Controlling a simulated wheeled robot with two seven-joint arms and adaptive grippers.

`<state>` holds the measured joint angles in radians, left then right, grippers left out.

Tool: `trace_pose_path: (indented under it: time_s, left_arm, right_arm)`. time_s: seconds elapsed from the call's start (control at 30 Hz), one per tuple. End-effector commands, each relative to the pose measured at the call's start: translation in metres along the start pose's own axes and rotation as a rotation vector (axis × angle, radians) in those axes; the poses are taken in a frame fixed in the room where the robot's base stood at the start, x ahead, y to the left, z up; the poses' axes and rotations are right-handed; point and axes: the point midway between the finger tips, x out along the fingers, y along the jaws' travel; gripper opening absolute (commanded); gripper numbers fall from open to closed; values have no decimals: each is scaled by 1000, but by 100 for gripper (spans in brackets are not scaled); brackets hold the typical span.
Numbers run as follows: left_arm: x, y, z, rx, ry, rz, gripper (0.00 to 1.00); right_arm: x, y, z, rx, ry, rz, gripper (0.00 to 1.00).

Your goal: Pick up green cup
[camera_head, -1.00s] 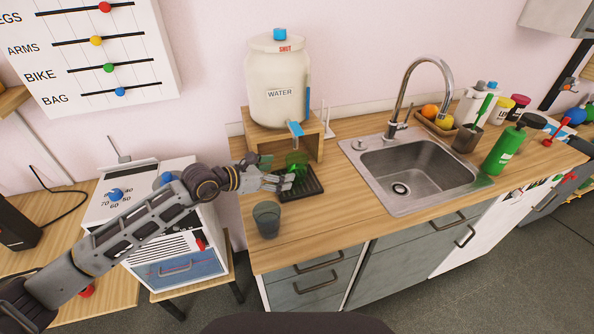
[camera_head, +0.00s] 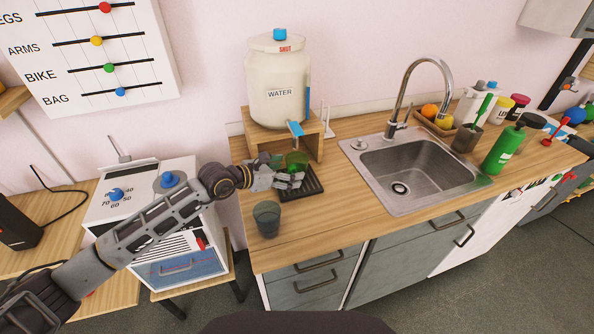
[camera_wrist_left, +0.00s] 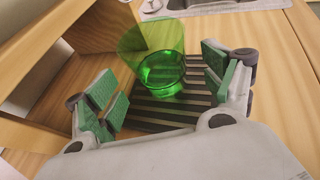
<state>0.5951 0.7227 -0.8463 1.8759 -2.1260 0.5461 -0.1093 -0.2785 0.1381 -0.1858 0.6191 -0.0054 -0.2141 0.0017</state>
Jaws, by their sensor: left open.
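The green cup (camera_head: 297,160) is translucent and stands on the black slatted drip tray (camera_head: 313,187) under the water dispenser's tap. In the left wrist view the cup (camera_wrist_left: 158,65) is upright between and just beyond the fingers, with the tray (camera_wrist_left: 170,112) beneath it. My left gripper (camera_head: 289,178) is at the cup's near side and hides its lower part in the head view. In the left wrist view my left gripper (camera_wrist_left: 165,88) is open, with green pads on either side and no clear contact with the cup. My right gripper is not in view.
The water dispenser (camera_head: 280,85) sits on a wooden stand (camera_head: 254,135) right behind the cup. A dark grey cup (camera_head: 267,219) stands at the counter's left front. The sink (camera_head: 425,188) is to the right.

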Motion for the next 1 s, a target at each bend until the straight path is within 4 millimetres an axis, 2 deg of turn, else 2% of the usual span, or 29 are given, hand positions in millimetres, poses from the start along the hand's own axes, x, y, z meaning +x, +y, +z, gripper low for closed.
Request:
trace_pose_path:
  time_s: [0.3, 0.5, 1.0]
  left_arm:
    - [30, 0, -1, -1, -1, -1, 83]
    - [43, -1, -2, -1, -1, -1, 83]
    - [45, 0, -3, 0, 0, 0, 83]
  right_arm:
    - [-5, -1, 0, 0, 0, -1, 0]
    - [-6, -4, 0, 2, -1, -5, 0]
    - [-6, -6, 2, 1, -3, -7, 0]
